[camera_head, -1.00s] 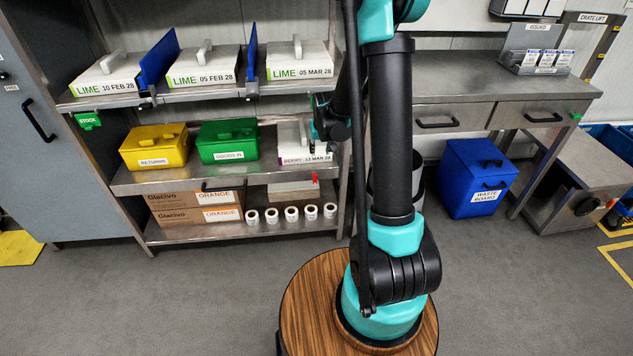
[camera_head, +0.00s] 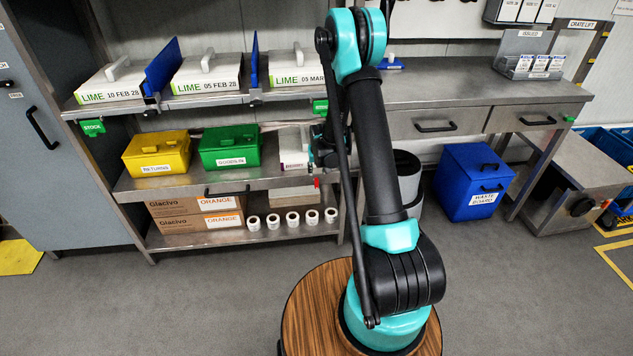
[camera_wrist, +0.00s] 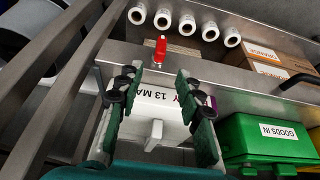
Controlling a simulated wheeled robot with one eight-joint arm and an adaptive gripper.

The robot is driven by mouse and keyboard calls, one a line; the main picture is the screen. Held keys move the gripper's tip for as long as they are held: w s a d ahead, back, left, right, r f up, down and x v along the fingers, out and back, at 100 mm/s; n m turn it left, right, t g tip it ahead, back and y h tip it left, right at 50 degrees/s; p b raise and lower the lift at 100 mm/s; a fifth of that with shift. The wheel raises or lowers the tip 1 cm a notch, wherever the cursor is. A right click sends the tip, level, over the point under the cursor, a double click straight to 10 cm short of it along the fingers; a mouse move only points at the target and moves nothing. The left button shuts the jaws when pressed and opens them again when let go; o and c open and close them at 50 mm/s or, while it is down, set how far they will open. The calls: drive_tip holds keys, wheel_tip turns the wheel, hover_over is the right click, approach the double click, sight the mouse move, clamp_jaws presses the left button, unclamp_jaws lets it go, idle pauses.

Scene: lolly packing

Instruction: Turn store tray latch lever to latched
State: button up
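A small red lever (camera_wrist: 161,48) stands on the front face of the shelf drawer or tray. I take it as the store tray latch lever, and it also shows as a small red spot in the head view (camera_head: 317,183). My gripper (camera_wrist: 158,73) has two dark green fingers, spread apart with nothing gripped. In the wrist view the lever lies just beyond the fingertips, between their lines, apart from them. In the head view my arm hides most of the gripper.
The green GOODS IN box (camera_head: 230,147) and yellow RETURNS box (camera_head: 157,155) stand left of the white box on the middle shelf. White rolls (camera_head: 292,218) and ORANGE cartons (camera_head: 190,219) are below. A metal shelf upright (camera_wrist: 85,75) runs close beside the gripper.

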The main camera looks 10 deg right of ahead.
sight(317, 180)
drive_tip(key=x, duration=1)
clamp_jaws()
